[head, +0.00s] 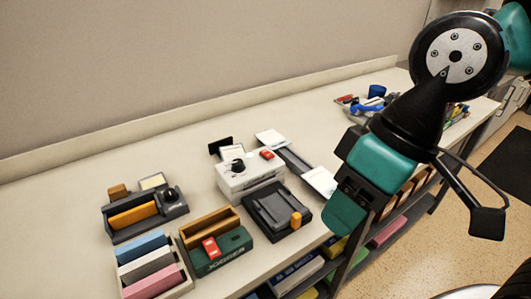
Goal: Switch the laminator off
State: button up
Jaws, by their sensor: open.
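A white box-shaped machine (250,180) with a black knob (238,165) and a red switch (267,154) on top stands mid-counter; it appears to be the laminator. I cannot read the switch position. My gripper (350,205), teal and black, hangs to the right of this machine, above the counter's front edge, apart from it. It is open, and I see nothing held in it. Its fingertips are hard to make out.
A green jogger (222,250) with a red switch and a dark grey device (278,212) with an orange knob stand in front. A dark bar with white plates (320,181) lies right of the white machine. A tray of coloured blocks (184,285) stands front left.

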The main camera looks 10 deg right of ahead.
grip_shut()
dwell(1.7)
